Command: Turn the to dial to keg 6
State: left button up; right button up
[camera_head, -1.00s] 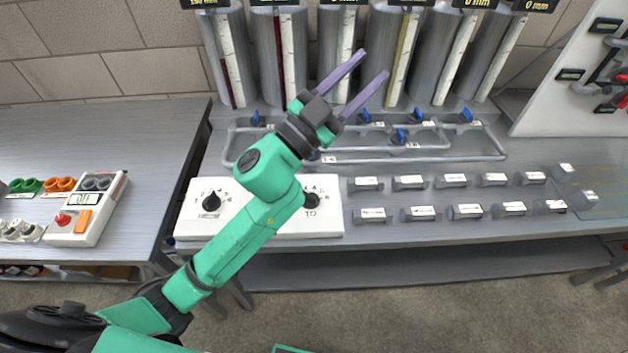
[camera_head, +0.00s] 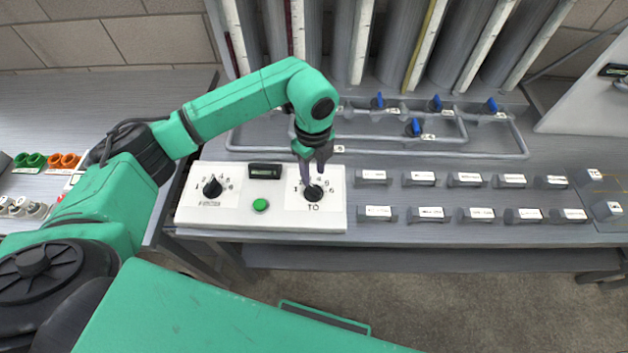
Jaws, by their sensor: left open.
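The white control panel (camera_head: 277,213) lies on the grey bench. The black TO dial (camera_head: 315,194) is on its right half, with small numbers around it, partly hidden by my gripper. My left gripper (camera_head: 311,182) points down over the TO dial, its fingers open at the knob; I cannot tell whether they touch it. The knob's pointer direction cannot be read. The FROM dial (camera_head: 212,187) is on the panel's left half. A green button (camera_head: 261,205) and a small dark display (camera_head: 264,171) sit between the dials. My right gripper is not in view.
Several grey labelled blocks (camera_head: 419,179) stand in two rows right of the panel. Pipes with blue valve handles (camera_head: 414,127) run behind it. Tall grey cylinders (camera_head: 390,45) stand at the back. Orange and green items (camera_head: 62,160) are on the left bench.

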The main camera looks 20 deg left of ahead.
aim_at(314, 187)
pick_arm(q)
notch_tip(314, 187, down, 6)
jog(key=shift+w+r+p, duration=0.1)
jog(key=shift+w+p, duration=0.05)
jog(key=shift+p, duration=0.3)
jog(key=shift+f, duration=0.5)
grip_shut()
